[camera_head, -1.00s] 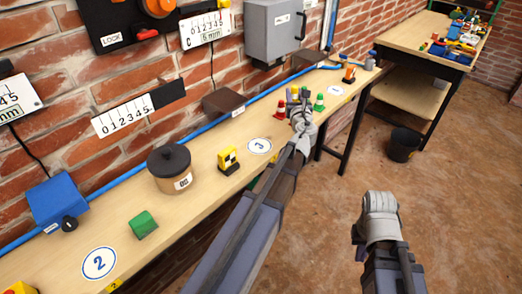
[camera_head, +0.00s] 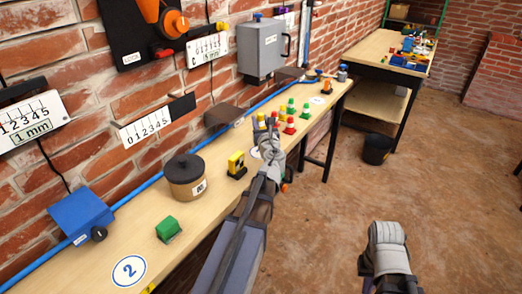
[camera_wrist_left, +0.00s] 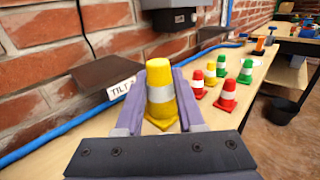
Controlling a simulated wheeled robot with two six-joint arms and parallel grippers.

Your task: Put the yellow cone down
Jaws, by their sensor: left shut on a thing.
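My left gripper (camera_head: 264,124) is shut on the yellow cone (camera_wrist_left: 160,90), which has a white band and stands upright between the two fingers in the left wrist view. In the head view the cone (camera_head: 261,118) shows small at the fingertips. It is over the workbench (camera_head: 215,202); I cannot tell whether its base touches the top. Several red cones (camera_wrist_left: 228,96) and green cones (camera_wrist_left: 246,70) stand to its right. My right gripper (camera_head: 386,240) is low at the right, off the bench, and its fingers do not show clearly.
A brown shelf marked TILT (camera_wrist_left: 104,75) juts from the brick wall left of the cone. A grey box (camera_head: 262,48) hangs above. A blue pipe (camera_wrist_left: 68,125) runs along the wall.

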